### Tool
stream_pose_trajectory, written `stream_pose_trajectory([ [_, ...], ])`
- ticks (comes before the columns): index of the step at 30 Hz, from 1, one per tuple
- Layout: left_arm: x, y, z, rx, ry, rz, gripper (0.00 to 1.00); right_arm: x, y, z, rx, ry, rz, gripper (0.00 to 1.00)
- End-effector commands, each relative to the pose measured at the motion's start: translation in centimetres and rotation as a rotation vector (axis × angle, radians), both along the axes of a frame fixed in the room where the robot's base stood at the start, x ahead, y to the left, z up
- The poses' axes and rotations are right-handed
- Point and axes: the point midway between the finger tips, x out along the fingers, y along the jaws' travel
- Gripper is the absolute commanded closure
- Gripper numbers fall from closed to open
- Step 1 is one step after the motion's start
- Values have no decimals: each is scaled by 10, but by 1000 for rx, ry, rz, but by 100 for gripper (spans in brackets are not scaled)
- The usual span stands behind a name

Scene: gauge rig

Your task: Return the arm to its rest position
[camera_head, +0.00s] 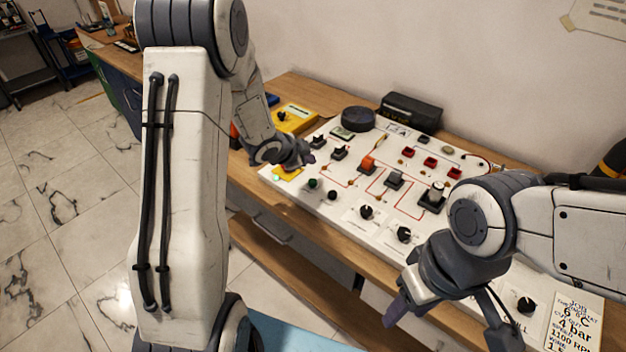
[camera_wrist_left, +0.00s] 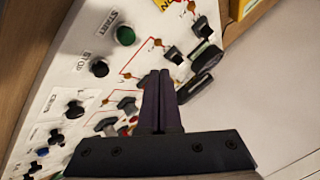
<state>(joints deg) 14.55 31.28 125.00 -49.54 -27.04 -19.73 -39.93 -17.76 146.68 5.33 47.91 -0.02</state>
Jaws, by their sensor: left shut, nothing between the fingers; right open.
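My left gripper (camera_head: 303,160) hangs over the left end of the white control panel (camera_head: 338,218), near a pair of black toggle switches (camera_head: 318,141). In the left wrist view its two dark fingers (camera_wrist_left: 161,78) lie together, shut with nothing between them, above the panel. I cannot tell its exact height over the panel. My right gripper (camera_head: 396,310) points down at the panel's front edge, near the black knobs. It is open and empty; its fingers are partly hidden by its own body.
The panel lies on a wooden bench (camera_head: 290,88) against the wall. It carries an orange switch (camera_head: 367,162), red switches (camera_head: 430,162), and a green button, which shows in the left wrist view (camera_wrist_left: 126,36). A yellow box (camera_head: 293,118) stands behind left. The tiled floor (camera_head: 75,190) at left is clear.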

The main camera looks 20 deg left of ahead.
Motion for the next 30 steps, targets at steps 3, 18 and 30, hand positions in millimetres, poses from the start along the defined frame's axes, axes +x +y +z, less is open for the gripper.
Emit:
stream_pose_trajectory([
  [3, 0, 0, 0, 0, 0, 0, 100, 0, 0, 0, 0, 0, 0, 50],
  [18, -9, -25, 17, 13, 40, 38, 100, 0, 0, 0, 0, 0, 0, 50],
  [30, -226, -165, 79, -48, 526, 308, 100, 0, 0, 0, 0, 0, 0, 50],
])
